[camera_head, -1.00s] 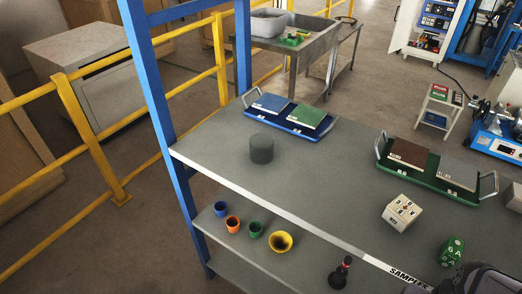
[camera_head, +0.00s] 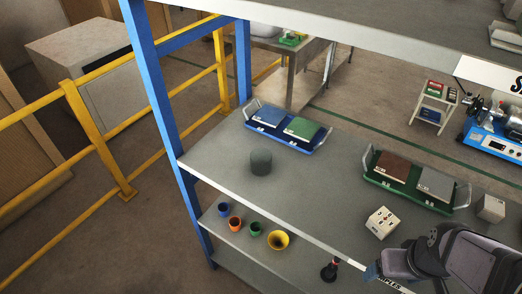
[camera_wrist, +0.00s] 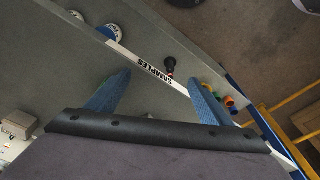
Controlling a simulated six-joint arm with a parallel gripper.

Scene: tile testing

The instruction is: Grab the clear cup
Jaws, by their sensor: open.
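No plainly clear cup stands out. A dark grey, smoky-looking cylinder (camera_head: 261,162) stands upright on the grey upper work surface (camera_head: 320,200), toward its left end; it may be the clear cup, but I cannot tell if it is see-through. My gripper (camera_wrist: 158,78) is open and empty in the wrist view, its two blue fingers apart over the shelf's front edge by the SAMPLES label. In the head view my arm enters at the lower right, well to the right of the cylinder and apart from it. The cylinder is not seen in the wrist view.
A blue tray (camera_head: 251,123) and a green tray (camera_head: 462,208) hold tiles. A white block (camera_head: 381,223) sits near my arm. Small blue, orange, green and yellow cups (camera_head: 278,240) and a black object (camera_head: 330,270) stand on the lower shelf. A blue post (camera_head: 160,90) rises at left.

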